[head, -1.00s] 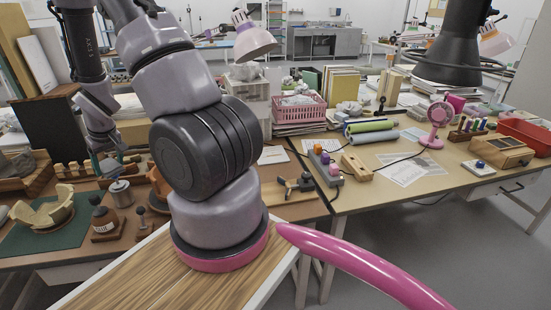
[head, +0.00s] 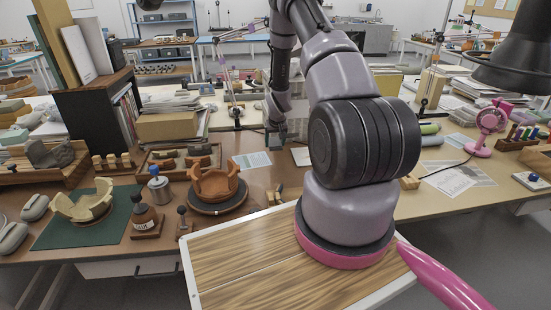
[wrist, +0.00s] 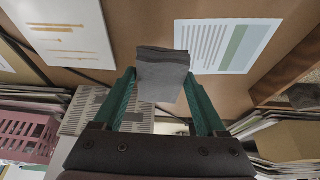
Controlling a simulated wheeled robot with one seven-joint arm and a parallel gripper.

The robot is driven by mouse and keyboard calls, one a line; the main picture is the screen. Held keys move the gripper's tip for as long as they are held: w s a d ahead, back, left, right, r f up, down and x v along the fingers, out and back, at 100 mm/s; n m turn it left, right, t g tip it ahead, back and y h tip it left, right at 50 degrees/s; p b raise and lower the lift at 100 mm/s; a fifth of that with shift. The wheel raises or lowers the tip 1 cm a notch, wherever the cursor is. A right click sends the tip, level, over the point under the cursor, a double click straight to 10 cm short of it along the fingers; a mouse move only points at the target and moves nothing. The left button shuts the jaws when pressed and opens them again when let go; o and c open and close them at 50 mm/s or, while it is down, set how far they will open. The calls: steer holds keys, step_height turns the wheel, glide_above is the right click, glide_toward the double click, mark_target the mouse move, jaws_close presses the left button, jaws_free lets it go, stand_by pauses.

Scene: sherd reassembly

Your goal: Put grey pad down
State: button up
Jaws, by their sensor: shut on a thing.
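My gripper (wrist: 162,85) has green fingers and is shut on the grey pad (wrist: 162,70), a dark grey stacked-looking block held between the fingertips in the wrist view. In the head view my gripper (head: 275,140) hangs at the back of the brown workbench (head: 255,183), beyond the turntable. I cannot make out the pad clearly there. In the wrist view the pad appears over brown table surface, beside a printed sheet (wrist: 225,47). I cannot tell whether it touches the table.
A terracotta vessel (head: 214,184) stands on a turntable, left of and nearer than my gripper. A pale broken bowl (head: 84,207) sits on a green mat (head: 50,235). Papers (head: 252,161) lie near my gripper.

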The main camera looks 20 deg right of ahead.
mark_target(274, 160)
steer(key=shift+a+f, duration=0.2)
steer(key=shift+f, duration=3.15)
steer(key=shift+f, duration=0.2)
steer(key=o, duration=1.1)
steer(key=shift+o, duration=0.2)
